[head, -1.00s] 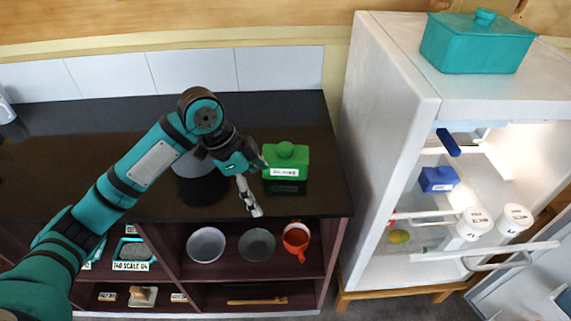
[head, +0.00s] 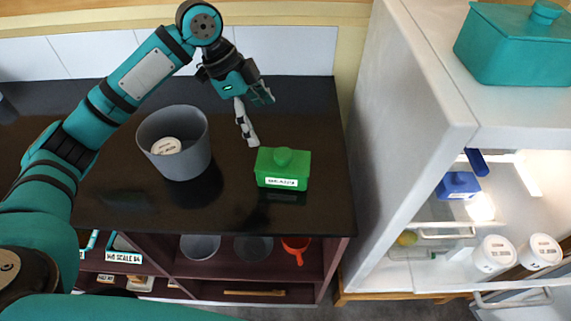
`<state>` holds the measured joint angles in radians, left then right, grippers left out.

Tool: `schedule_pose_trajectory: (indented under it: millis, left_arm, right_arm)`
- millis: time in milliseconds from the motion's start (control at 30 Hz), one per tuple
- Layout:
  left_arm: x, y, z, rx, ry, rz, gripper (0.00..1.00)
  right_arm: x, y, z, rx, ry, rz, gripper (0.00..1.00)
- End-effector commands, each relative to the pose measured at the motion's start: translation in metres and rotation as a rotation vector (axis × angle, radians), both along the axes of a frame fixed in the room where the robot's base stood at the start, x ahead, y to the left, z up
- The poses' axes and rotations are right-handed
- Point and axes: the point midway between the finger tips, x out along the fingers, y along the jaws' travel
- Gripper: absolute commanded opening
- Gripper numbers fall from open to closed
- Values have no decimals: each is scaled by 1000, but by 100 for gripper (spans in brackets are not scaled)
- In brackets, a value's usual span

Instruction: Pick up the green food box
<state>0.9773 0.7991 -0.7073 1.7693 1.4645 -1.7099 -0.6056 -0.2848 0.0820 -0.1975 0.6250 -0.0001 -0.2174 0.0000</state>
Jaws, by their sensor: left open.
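The green food box (head: 283,168), with a knobbed lid and a white label on its front, sits upright on the dark countertop (head: 318,130). In the head view my left gripper (head: 256,118) is open and empty, above and behind the box, slightly to its left. One finger points down toward the counter near the box's back left corner; I cannot tell whether it touches the box. My right gripper is not in view.
A grey bucket (head: 190,158) with a white-lidded container (head: 166,146) inside stands left of the box. A white open fridge (head: 411,110) stands to the right, with a teal box (head: 512,48) on top. Shelves below the counter hold bowls and a red mug (head: 296,247).

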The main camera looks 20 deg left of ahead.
Motion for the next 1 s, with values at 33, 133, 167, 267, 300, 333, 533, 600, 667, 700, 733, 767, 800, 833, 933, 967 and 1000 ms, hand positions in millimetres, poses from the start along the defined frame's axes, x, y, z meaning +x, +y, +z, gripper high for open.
schedule_pose_trajectory:
  millis: [33, 133, 167, 267, 300, 333, 533, 600, 667, 700, 733, 767, 800, 833, 933, 967, 1000]
  left_arm:
    - [0, -5, -10, 1, 6, -1, 98]
    - [1, -13, -30, 0, 5, 0, 98]
    - [1, -16, -36, 0, 6, -1, 98]
    - [3, -24, -55, -1, 4, -1, 98]
    - [3, -26, -62, 0, 4, -1, 98]
    - [4, -28, -67, -1, 3, 0, 98]
    - [5, -35, -85, 0, 1, 1, 98]
    - [5, -36, -88, 0, 1, 1, 98]
    - [4, -38, -93, 1, 2, 0, 98]
    - [2, -40, -98, 1, 5, 0, 98]
    - [1, -42, -102, 0, 5, 0, 98]
    - [0, -44, -106, 0, 5, 0, 98]
    - [-1, -47, -112, 0, 4, -1, 98]
    - [-2, -48, -117, -1, 4, -2, 98]
    - [1, -52, -128, 0, 0, 1, 98]
    - [1, -53, -131, 0, 1, 0, 98]
    - [1, -54, -133, 0, 1, 0, 98]
  right_arm:
    - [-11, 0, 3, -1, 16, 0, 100]
    - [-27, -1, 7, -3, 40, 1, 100]
    - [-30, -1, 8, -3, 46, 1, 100]
    - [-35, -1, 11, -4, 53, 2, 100]
    - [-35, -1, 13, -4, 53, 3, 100]
    - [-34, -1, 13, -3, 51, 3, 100]
    - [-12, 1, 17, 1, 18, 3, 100]
    - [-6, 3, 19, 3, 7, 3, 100]
    - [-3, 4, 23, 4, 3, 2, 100]
    - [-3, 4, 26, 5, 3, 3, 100]
    - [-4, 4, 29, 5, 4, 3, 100]
    - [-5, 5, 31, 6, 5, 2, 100]
    - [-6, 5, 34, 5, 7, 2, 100]
    - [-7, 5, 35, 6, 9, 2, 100]
    - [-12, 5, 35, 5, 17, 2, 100]
    - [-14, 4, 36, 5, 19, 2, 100]
    - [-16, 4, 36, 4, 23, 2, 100]
